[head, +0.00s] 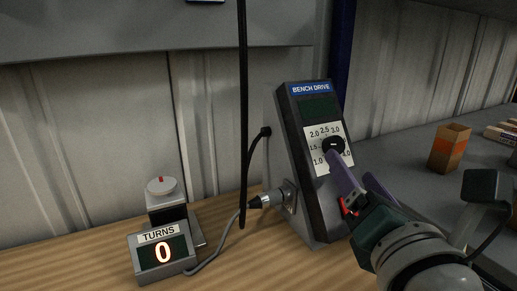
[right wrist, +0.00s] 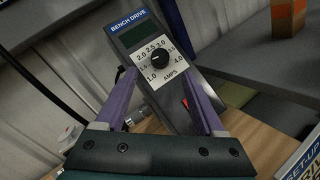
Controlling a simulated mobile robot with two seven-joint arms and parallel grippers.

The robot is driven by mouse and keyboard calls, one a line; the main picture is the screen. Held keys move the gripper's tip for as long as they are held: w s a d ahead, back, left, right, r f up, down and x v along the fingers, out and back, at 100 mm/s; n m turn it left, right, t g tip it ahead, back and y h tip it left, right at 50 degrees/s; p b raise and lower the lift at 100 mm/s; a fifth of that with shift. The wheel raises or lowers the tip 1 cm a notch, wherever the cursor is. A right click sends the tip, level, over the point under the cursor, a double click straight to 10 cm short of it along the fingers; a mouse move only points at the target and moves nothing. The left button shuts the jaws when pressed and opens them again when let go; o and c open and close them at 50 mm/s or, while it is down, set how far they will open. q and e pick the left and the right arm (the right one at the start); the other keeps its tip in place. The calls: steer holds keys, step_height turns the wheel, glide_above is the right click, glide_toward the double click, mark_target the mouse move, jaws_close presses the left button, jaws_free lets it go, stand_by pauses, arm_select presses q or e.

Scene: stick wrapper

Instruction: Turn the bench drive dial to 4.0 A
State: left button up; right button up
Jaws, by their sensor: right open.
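My left gripper is out of view.
A TURNS counter (head: 163,254) showing 0 stands at left by a small device with a round pale top (head: 161,187). A cable plug (head: 268,199) joins the drive's left side. A black cable (head: 242,100) hangs behind. An orange-brown box (head: 449,148) stands right.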

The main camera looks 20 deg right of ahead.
mark_target(337, 147)
steer(key=x, duration=0.7)
steer(key=shift+w+d, duration=0.1)
steer(key=shift+w, duration=0.05)
jaws_close()
stand_by(0.3)
